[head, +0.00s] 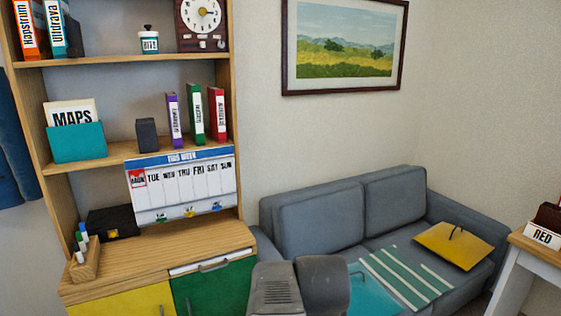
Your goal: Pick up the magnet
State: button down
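A white week board (207,181) with a blue "THIS WEEK" header hangs slightly tilted at the front of the shelf unit, below the middle shelf. A small red piece (138,179) sits on its MON column and looks like a magnet. Along the board's lower strip are small green (161,217), yellow (189,211) and blue (217,205) pieces, too small to identify. Grey parts of my arm show at the bottom centre. My gripper's fingers are not visible.
The wooden cabinet top (150,262) below the board holds a black box (112,222) and a pen holder (84,266). A grey sofa (320,222) with a yellow folder (455,245) stands right. A desk (540,250) edges in at far right.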

aim_at(160, 216)
jog(key=u, duration=1.1)
